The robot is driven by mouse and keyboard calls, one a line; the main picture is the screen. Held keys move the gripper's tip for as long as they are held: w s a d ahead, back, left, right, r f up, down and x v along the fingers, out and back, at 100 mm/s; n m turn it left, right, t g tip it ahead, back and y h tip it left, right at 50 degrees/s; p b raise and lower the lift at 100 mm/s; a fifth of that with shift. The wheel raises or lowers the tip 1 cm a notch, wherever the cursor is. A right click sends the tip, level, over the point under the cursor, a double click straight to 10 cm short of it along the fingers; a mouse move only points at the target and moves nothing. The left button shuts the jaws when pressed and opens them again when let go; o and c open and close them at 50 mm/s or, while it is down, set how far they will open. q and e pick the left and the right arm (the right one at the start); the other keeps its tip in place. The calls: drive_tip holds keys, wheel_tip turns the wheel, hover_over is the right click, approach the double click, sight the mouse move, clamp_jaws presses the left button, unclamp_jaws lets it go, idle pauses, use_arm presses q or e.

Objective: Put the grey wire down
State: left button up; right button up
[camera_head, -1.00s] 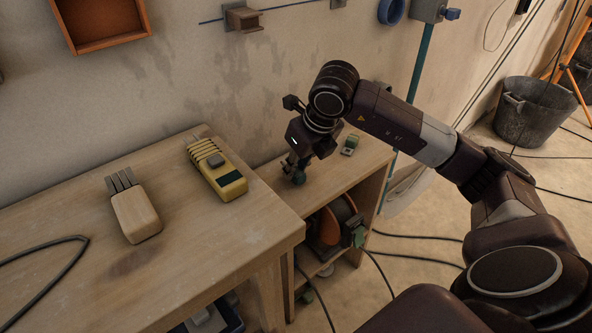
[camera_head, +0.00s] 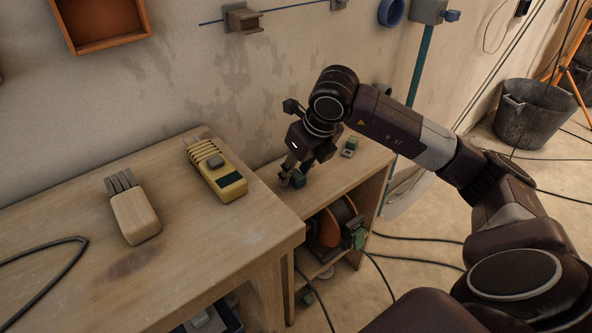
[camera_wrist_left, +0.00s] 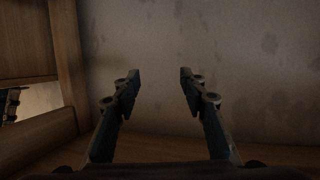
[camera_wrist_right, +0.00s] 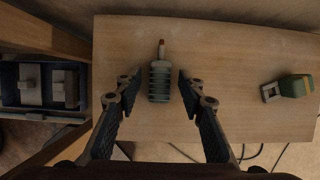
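A ribbed grey-green piece with a reddish tip (camera_wrist_right: 159,84), which may be the grey wire, lies on the low wooden shelf unit's top (camera_wrist_right: 225,100). It also shows in the head view (camera_head: 298,181), partly hidden by my right gripper (camera_head: 291,172). In the right wrist view my right gripper (camera_wrist_right: 157,80) is open, with one finger on each side of the piece and a visible gap to both. My left gripper (camera_wrist_left: 160,78) is open and empty, facing a stained wall. It is not in the head view.
A green-and-grey piece (camera_wrist_right: 289,88) lies to the right on the same top. The higher workbench (camera_head: 210,255) carries a yellow tool (camera_head: 220,178), a wooden-handled brush (camera_head: 136,217) and a dark cable (camera_head: 70,263). A black bucket (camera_head: 533,117) stands on the floor.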

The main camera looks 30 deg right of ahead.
sight(301, 178)
use_arm(q)
drive_tip(key=shift+f, duration=0.1)
